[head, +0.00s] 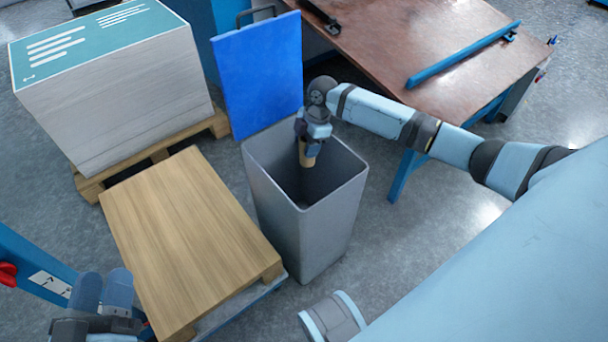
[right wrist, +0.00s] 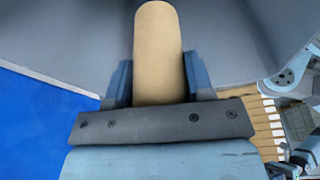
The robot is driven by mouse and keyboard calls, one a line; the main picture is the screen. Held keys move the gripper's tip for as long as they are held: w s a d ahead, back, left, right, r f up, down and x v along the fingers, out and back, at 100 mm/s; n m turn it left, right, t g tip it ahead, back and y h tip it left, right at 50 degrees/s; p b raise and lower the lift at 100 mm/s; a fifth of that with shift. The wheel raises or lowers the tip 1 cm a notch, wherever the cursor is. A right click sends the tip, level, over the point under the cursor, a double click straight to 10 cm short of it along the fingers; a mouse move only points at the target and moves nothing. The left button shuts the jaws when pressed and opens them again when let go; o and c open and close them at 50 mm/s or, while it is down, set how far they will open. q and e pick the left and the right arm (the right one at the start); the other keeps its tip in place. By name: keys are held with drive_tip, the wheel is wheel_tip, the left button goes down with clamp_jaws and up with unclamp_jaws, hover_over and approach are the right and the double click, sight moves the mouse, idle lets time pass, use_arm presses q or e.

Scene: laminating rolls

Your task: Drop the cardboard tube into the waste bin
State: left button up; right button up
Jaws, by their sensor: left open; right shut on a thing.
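The cardboard tube (head: 307,158) is tan and hangs from my right gripper (head: 308,146), which is shut on it. The tube is over the mouth of the grey waste bin (head: 322,225), its lower end at or just inside the opening. In the right wrist view the tube (right wrist: 158,55) sits between the two blue fingers of my right gripper (right wrist: 158,80), with grey bin wall around it. My left gripper (head: 102,290) is at the lower left, near the wooden board, empty and open; its fingertips are seen from above.
A blue panel (head: 262,75) stands behind the bin. A wooden-topped pallet (head: 185,235) is left of the bin, and a tall paper stack (head: 115,95) stands behind it. A brown-topped table (head: 440,40) with a blue bar (head: 460,55) is at the back right.

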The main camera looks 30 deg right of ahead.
drive_tip(key=o, duration=1)
use_arm(q)
drive_tip(key=a+y+p, duration=0.1)
drive_tip(key=p, duration=0.1)
drive_tip(key=f+y+p, duration=0.1)
drive_tip(key=p, duration=0.2)
drive_tip(key=shift+a+f+g, duration=0.15)
drive_tip(key=shift+a+g, duration=0.2)
drive_tip(key=shift+g, duration=0.05)
use_arm(e)
drive_tip(key=v, duration=1.4)
drive_tip(key=shift+f, duration=0.1)
